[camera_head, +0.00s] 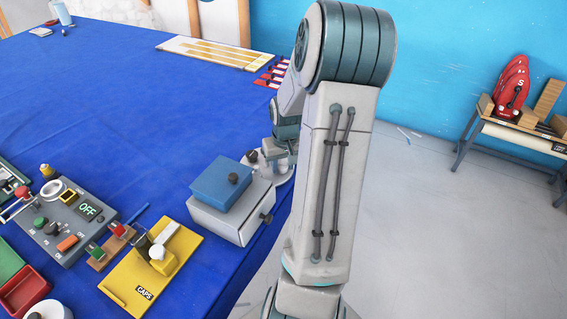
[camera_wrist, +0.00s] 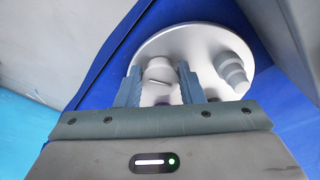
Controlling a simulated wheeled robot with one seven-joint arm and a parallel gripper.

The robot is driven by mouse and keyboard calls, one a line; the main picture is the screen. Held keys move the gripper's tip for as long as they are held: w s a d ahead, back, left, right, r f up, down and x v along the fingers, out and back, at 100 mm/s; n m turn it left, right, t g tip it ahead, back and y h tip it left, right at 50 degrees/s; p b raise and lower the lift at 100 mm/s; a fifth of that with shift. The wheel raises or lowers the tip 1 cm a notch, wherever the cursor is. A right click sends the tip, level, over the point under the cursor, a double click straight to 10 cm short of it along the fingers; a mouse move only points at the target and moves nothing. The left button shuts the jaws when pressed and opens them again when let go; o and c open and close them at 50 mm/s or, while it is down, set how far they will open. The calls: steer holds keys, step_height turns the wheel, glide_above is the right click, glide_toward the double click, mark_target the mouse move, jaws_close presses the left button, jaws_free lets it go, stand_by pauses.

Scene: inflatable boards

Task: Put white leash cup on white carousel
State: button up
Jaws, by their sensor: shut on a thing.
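The white carousel (camera_wrist: 195,40) is a round pale disc in the wrist view. In the head view, part of its pale rim (camera_head: 285,180) shows beyond the grey box, beside my arm. My gripper (camera_wrist: 158,72) is over the left part of the disc. Its two fingers are shut on the white leash cup (camera_wrist: 158,75), a small pale round piece with a thin dark line. I cannot tell whether the cup touches the disc. A stepped pale grey piece (camera_wrist: 232,72) stands on the disc to the right. In the head view my arm hides most of the gripper area.
A grey box (camera_head: 235,215) with a blue block (camera_head: 221,181) on top stands close left of the carousel. A yellow CAPS tray (camera_head: 150,270) and a grey control panel (camera_head: 70,220) lie further left. The blue table (camera_head: 110,110) is clear behind them.

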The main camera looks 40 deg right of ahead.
mark_target(285, 175)
steer(key=shift+f, duration=0.2)
steer(key=o, duration=1)
steer(key=shift+c, duration=0.2)
steer(key=shift+r, duration=0.15)
step_height(285, 175, up, 12)
steer(key=s, duration=0.1)
steer(key=s+a+r+n, duration=0.1)
steer(key=s+a, duration=0.3)
steer(key=a, duration=0.4)
steer(key=s+a+r+n+t, duration=0.1)
steer(key=s+a, duration=0.3)
steer(key=a, duration=0.5)
steer(key=s+a+r+n+t, duration=0.1)
steer(key=s+a+r+n, duration=0.1)
steer(key=a, duration=0.7)
steer(key=shift+s+r, duration=0.45)
steer(key=shift+s, duration=0.8)
steer(key=shift+d, duration=0.1)
